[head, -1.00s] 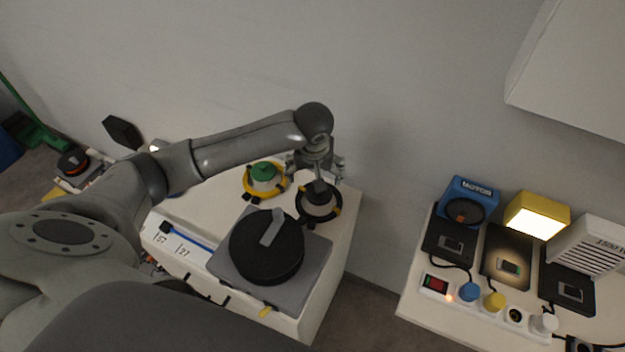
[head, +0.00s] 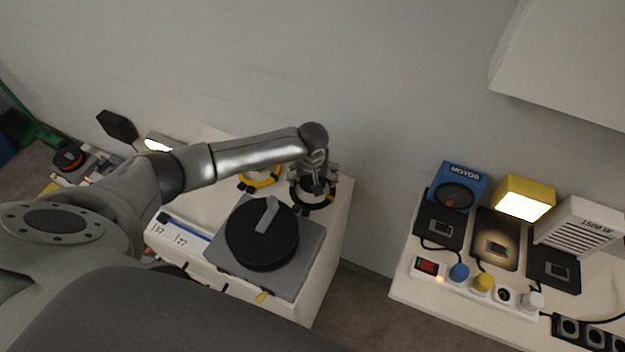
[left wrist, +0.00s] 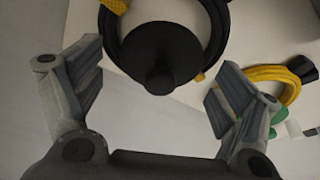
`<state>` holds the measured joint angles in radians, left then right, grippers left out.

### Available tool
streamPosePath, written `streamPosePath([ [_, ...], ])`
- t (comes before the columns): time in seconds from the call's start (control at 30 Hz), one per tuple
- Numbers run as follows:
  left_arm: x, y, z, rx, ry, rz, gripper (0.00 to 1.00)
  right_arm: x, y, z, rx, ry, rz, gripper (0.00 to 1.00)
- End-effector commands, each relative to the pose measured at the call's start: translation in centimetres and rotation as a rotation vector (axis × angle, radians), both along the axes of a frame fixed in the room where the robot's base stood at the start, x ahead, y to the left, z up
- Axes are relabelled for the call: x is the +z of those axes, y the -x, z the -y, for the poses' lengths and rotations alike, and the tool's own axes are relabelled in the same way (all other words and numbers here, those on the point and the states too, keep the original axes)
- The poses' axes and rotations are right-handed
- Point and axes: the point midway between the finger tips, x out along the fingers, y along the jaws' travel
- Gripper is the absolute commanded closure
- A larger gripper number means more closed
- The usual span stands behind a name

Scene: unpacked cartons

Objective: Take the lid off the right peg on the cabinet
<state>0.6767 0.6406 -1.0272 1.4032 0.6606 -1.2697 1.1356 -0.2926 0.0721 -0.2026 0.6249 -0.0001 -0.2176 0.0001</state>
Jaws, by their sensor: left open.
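The black lid (left wrist: 160,62) has a round knob and sits inside a black ring with yellow patches, seen close in the left wrist view. In the head view the black ring with yellow patches (head: 312,206) is at the cabinet's right back corner, with the lid mostly hidden under my gripper. My left gripper (head: 315,178) is over it, pointing down. In the left wrist view its fingers (left wrist: 158,92) are spread wide on either side of the knob, not touching it. The peg itself is hidden. My right gripper is not in view.
A yellow ring (head: 262,182) lies left of the gripper, partly behind my arm. A black round drum with a grey handle (head: 262,236) stands on a grey plate in front. A second table (head: 408,285) with a motor box, lamp and sockets stands right, across a gap.

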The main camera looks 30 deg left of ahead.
Motion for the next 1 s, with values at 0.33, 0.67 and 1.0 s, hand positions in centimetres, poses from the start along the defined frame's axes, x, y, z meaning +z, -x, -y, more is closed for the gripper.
streamPosePath([
  [0.33,0.0,0.0,0.0,0.000,0.000,0.000,0.31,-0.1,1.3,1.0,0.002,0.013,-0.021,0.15],
  [0.67,0.0,0.0,0.0,0.000,0.000,0.000,0.51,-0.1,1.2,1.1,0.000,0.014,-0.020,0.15],
  [1.0,2.8,-0.1,0.0,-0.001,0.001,0.004,0.51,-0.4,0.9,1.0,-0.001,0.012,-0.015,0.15],
])
